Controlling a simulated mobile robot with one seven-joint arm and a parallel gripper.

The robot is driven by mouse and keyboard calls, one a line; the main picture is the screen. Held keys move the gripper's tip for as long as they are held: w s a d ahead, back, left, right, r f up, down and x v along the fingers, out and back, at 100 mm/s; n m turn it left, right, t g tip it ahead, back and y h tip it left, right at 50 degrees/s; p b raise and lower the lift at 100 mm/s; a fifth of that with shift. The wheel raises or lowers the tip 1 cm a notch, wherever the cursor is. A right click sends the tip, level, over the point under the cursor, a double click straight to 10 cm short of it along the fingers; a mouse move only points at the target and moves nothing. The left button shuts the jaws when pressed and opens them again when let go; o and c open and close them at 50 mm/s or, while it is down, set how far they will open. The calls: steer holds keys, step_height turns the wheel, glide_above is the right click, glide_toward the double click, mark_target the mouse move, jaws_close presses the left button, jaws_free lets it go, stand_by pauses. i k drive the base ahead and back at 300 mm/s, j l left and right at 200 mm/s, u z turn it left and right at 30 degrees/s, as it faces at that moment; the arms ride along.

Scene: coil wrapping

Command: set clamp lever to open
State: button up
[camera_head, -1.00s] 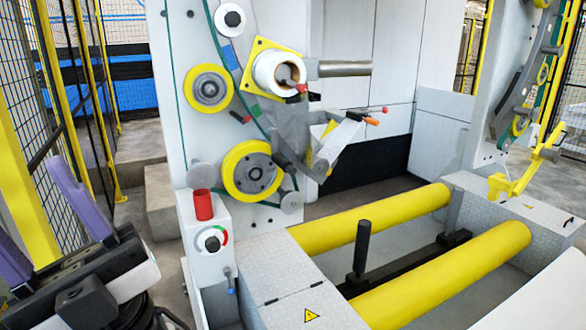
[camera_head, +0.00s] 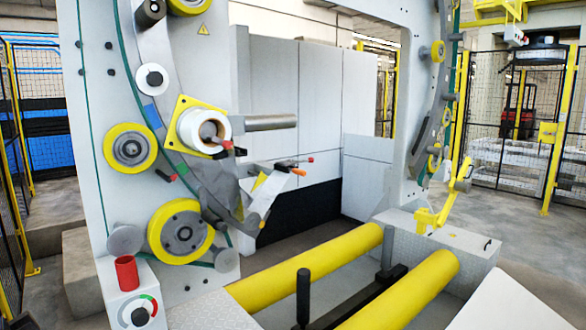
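Several small levers show on the coil wrapping machine, and I cannot tell for sure which is the clamp lever. An orange-tipped lever (camera_head: 297,171) and a thin red-tipped lever (camera_head: 308,161) stick out to the right from the grey metal bracket (camera_head: 268,192) below the film roll. A red-tipped lever (camera_head: 236,152) sits at the core of the white roll (camera_head: 190,127) on its yellow square plate (camera_head: 184,103). Whether any lever stands open or closed cannot be told. My gripper is out of view.
Two yellow rollers (camera_head: 325,263) lie in front, with an upright black handle (camera_head: 303,290) between them. A control box with a knob (camera_head: 140,316) and red cylinder (camera_head: 127,272) stands at lower left. A yellow bracket (camera_head: 440,207) stands at right. Mesh fences border both sides.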

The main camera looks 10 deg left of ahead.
mark_target(310, 160)
steer(key=i+l+u, duration=0.15)
steer(key=i+l, duration=0.4)
steer(key=i+l+u, duration=0.15)
steer(key=i+l, duration=0.45)
steer(key=i+l+u, duration=0.2)
steer(key=i+l, duration=0.35)
steer(key=l, duration=0.15)
